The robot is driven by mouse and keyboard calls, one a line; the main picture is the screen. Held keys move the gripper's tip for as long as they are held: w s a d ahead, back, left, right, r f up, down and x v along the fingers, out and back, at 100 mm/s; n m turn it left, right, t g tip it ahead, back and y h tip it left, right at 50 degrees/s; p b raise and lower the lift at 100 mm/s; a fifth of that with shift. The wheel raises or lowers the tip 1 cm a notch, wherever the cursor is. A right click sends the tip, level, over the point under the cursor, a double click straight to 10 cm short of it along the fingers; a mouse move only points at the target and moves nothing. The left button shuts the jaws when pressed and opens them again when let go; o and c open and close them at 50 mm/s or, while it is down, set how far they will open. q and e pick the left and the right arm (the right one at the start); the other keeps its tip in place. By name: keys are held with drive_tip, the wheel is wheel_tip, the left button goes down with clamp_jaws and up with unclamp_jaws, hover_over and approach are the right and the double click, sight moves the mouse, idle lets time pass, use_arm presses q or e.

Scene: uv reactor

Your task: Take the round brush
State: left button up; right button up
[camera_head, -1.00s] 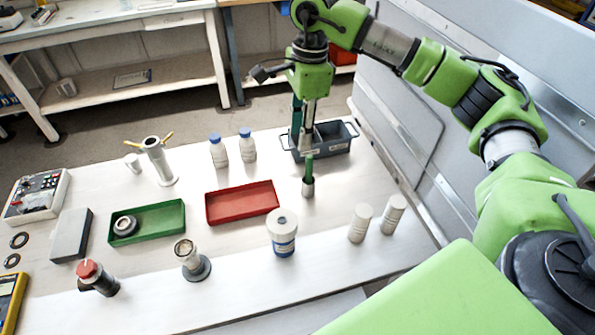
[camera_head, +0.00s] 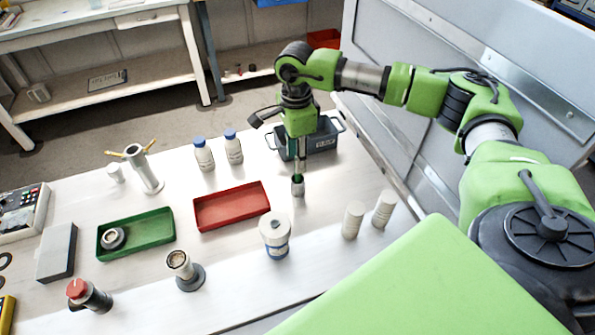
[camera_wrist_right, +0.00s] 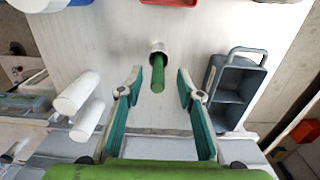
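The round brush looks like a green rod with a grey-white round end. It stands on the table below my right gripper (camera_head: 298,167) in the head view, with mostly the grey end (camera_head: 298,190) showing. In the right wrist view the brush's green handle (camera_wrist_right: 158,76) points toward the camera, between the two spread fingers. My right gripper (camera_wrist_right: 160,74) is open there, with a visible gap on each side of the handle. My left gripper is in neither view.
A grey two-part bin (camera_head: 322,142) stands close behind the gripper. A red tray (camera_head: 232,206), a white jar (camera_head: 275,237), two white cylinders (camera_head: 352,220) and two blue-capped bottles (camera_head: 203,155) stand around. A green tray (camera_head: 135,233) lies further left.

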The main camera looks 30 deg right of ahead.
drive_tip(key=f, duration=0.2)
drive_tip(key=f+p, duration=0.1)
drive_tip(key=shift+s+d, duration=0.2)
drive_tip(key=shift+s, duration=0.05)
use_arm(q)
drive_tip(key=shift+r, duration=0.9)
use_arm(e)
drive_tip(key=shift+w+f, duration=0.1)
drive_tip(key=shift+c, duration=0.4)
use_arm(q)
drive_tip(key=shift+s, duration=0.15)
use_arm(e)
clamp_jaws()
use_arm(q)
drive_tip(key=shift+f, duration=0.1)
